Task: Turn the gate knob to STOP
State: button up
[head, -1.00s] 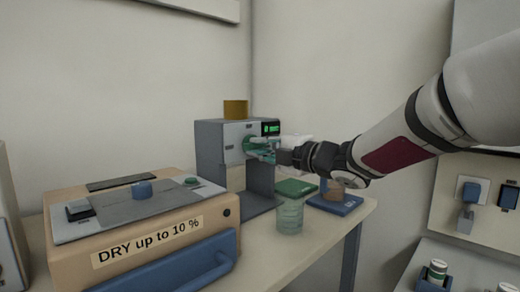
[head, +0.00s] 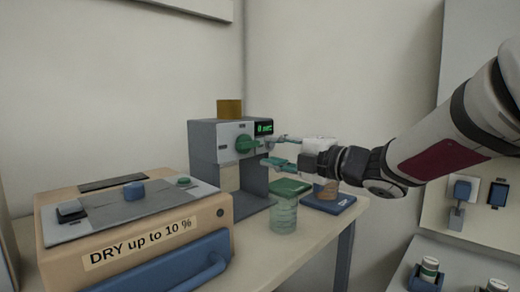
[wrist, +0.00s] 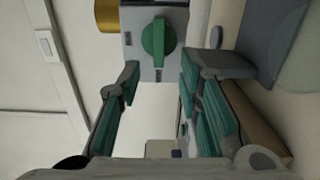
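The gate knob (head: 244,144) is a green round knob on the front of a grey machine (head: 203,145). In the wrist view the knob (wrist: 158,44) shows a raised bar along its face, with small dark labels beside it that are too small to read. My gripper (head: 282,152) is open and empty, just to the right of the knob and apart from it. In the wrist view its two teal-padded fingers (wrist: 160,95) stand wide apart, with the knob beyond their tips. A lit green display (head: 263,128) is on the machine; its text is unclear.
A brass cylinder (head: 230,109) stands on top of the machine. A clear jar with a green lid (head: 284,214) and a blue scale-like pad (head: 340,204) are on the table below my gripper. A tan box labelled DRY up to 10 % (head: 62,262) stands at the left front.

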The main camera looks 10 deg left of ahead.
jog(key=v, duration=0.5)
dwell(0.4)
